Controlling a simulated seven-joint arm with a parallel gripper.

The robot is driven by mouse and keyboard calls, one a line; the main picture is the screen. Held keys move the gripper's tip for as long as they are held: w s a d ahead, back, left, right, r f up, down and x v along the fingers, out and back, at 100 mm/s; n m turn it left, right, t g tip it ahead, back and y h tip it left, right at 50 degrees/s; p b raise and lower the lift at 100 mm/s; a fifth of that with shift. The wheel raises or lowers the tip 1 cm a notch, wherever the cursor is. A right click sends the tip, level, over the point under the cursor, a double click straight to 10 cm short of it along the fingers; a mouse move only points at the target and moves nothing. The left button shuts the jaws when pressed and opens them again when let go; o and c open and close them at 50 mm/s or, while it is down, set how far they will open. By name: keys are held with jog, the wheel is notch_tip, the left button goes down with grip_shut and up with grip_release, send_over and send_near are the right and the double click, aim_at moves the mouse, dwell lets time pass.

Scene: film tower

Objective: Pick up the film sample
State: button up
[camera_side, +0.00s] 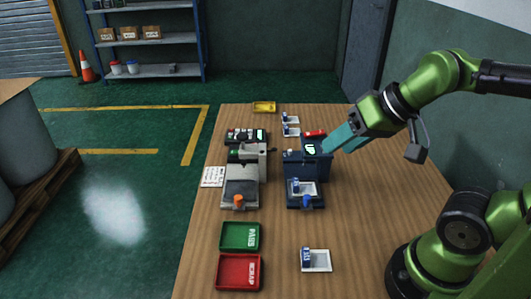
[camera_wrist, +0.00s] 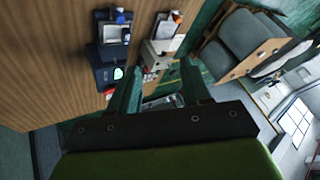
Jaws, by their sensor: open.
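Small white pieces, each with a blue part, look like film samples; I cannot tell which one is meant. One (camera_side: 303,188) rests on the dark blue device (camera_side: 318,165), another (camera_side: 318,261) lies at the table's front, and two (camera_side: 290,119) lie at the back. In the wrist view, the dark blue device (camera_wrist: 108,72) is left of my fingers, with a white piece (camera_wrist: 114,34) on it. My gripper (camera_side: 338,142) has teal fingers, is tilted, and is above the table, right of the device's upper part. In the wrist view my gripper (camera_wrist: 160,65) is open with nothing held between its fingers.
A grey device (camera_side: 243,175) stands left of the blue one. A green tray (camera_side: 239,237) and a red tray (camera_side: 238,272) lie at the front left. A yellow tray (camera_side: 265,106) is at the back. The table's right side is clear.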

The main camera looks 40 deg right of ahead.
dwell(0.3)
jog(key=m+g+h, duration=0.2)
jog(key=m+g, duration=0.3)
jog(key=g, duration=0.2)
send_over(296, 185)
jog(key=f, duration=1.6)
jog(key=shift+w+d+f, duration=0.15)
jog(key=shift+w+f, duration=0.1)
jog(key=shift+f, duration=0.1)
jog(key=f, duration=0.5)
jog(key=shift+s, duration=0.25)
grip_shut()
